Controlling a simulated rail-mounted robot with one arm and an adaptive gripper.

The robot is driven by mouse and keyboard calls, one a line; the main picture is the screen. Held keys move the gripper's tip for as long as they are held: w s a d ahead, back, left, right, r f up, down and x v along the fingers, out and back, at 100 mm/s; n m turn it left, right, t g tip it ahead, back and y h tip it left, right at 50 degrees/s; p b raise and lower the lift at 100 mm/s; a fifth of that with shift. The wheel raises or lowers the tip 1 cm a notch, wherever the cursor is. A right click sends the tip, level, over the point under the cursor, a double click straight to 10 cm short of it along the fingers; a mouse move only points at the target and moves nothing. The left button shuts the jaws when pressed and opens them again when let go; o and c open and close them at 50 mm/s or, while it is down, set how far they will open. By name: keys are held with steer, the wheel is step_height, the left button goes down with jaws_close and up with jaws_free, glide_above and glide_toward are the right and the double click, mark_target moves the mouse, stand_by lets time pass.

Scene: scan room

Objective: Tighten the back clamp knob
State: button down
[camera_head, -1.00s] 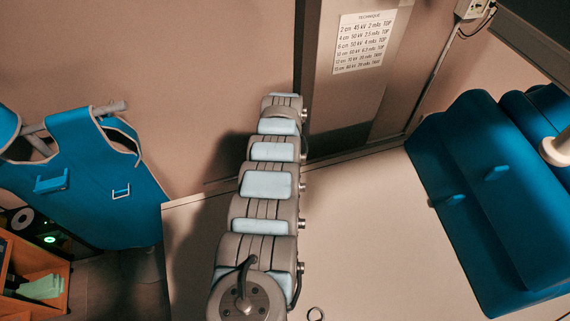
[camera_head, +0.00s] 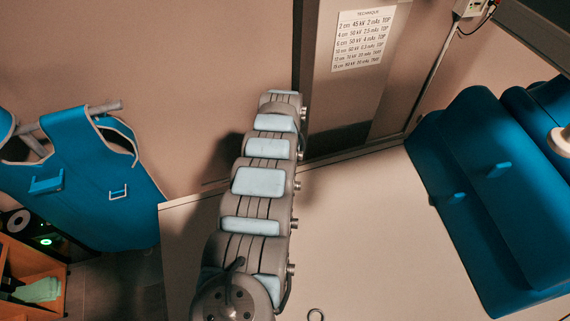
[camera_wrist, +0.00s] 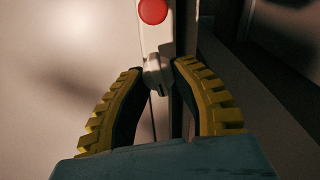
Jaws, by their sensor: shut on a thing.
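In the wrist view my gripper (camera_wrist: 159,68) has its two yellow ribbed fingers closed at the tips on a small pale grey knob (camera_wrist: 155,73). The knob sits at the lower end of a white clamp body (camera_wrist: 156,38), which bears a round red cap (camera_wrist: 152,11). The fingertips touch the knob from left and right. A thin dark line runs down between the fingers below it. In the head view my arm reaches away towards the wall and hides the gripper, the knob and the clamp.
Blue padded cushions (camera_head: 490,200) stand at right. A blue apron (camera_head: 95,180) hangs at left. A technique chart (camera_head: 364,38) is on the upright panel behind.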

steer(key=shift+s+f+m, duration=0.1)
steer(key=shift+m, duration=1.1)
steer(key=c, duration=1.1)
jaws_free()
steer(key=shift+a, duration=0.1)
steer(key=shift+o, duration=0.2)
steer(key=shift+r, duration=0.2)
step_height(320, 180, up, 12)
